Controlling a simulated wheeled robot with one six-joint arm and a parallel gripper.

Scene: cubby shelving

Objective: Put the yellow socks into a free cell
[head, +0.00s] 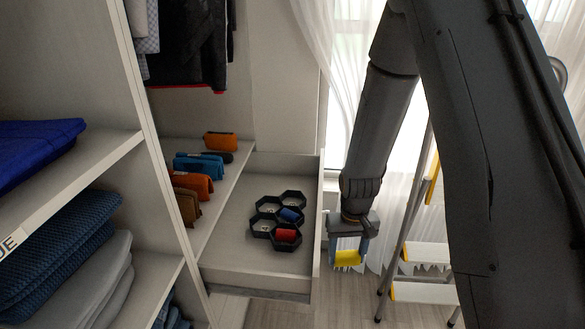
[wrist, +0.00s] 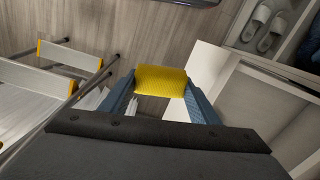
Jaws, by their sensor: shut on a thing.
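The yellow socks (wrist: 161,80) are a rolled bundle held between the two blue fingers of my gripper (wrist: 160,95) in the wrist view. In the head view the yellow socks (head: 348,258) hang at the end of my gripper (head: 349,250), outside the drawer, just right of its right wall. A dark cluster of hexagonal cells (head: 264,231) sits in the open drawer. Red socks (head: 286,236) fill its front right cell and blue socks (head: 290,215) lie in a cell behind. The other cells look free of socks.
The open drawer (head: 225,232) has raised walls. Several rolled socks, orange (head: 220,141), blue and brown, line the shelf left of it. A stepladder (head: 420,254) stands right of my gripper. Folded textiles (head: 60,250) fill the left shelves. Slippers (wrist: 264,28) show in the wrist view.

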